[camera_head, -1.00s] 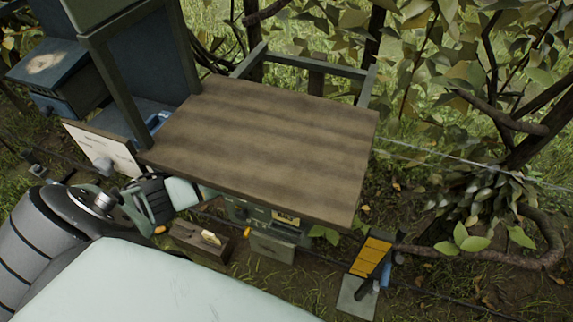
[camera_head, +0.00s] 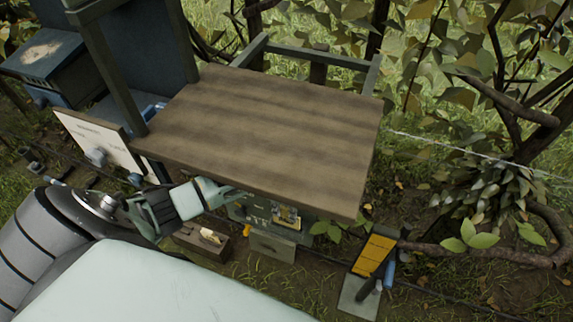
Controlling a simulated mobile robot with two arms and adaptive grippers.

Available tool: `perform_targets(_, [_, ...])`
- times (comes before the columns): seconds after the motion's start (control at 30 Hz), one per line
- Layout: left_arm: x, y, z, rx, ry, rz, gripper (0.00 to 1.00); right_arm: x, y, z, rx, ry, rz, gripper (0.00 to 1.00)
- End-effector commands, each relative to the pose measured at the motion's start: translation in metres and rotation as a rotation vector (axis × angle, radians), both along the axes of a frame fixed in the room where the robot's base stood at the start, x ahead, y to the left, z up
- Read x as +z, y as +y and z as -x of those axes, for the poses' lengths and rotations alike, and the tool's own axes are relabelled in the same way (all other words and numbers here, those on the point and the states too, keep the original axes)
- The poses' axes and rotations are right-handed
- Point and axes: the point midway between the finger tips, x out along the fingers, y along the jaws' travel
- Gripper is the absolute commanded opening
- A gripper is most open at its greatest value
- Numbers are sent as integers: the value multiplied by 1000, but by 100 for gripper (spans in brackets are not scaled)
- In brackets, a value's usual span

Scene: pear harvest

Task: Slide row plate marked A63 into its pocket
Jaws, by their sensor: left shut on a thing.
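My left gripper (camera_head: 228,194) reaches in from the left along the front edge of the wooden tabletop. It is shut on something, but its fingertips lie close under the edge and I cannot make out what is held. No mark reading A63 is legible, and I cannot pick out the row plate. A green unit (camera_head: 258,212) with small yellowish and dark parts sits under the tabletop's front edge, just right of the gripper. I cannot tell whether the pocket is on it. My right gripper is not in view.
The bare wooden tabletop (camera_head: 270,130) overhangs the gripper. A white board (camera_head: 95,140) stands left. Below are a brown open box (camera_head: 200,242) and a grey box (camera_head: 272,247). An orange panel on a stand (camera_head: 373,252) is at the right. Branches fill the far right.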

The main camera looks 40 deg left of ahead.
Motion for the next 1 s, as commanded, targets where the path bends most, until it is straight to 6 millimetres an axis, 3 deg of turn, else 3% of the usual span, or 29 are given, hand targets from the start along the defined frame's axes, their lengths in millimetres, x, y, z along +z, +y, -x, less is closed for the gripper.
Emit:
perform_targets(0.43, [-24, 1, 0, 1, 0, -2, 0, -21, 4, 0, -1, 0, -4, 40])
perform_targets(0.9, [-28, 0, 0, 1, 0, -1, 0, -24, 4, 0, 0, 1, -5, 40])
perform_targets(0.93, [-28, 0, 0, 1, 0, -1, 14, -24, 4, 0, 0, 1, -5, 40])
perform_targets(1.0, [-28, 0, 0, 1, 0, -1, 21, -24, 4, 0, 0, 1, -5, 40])
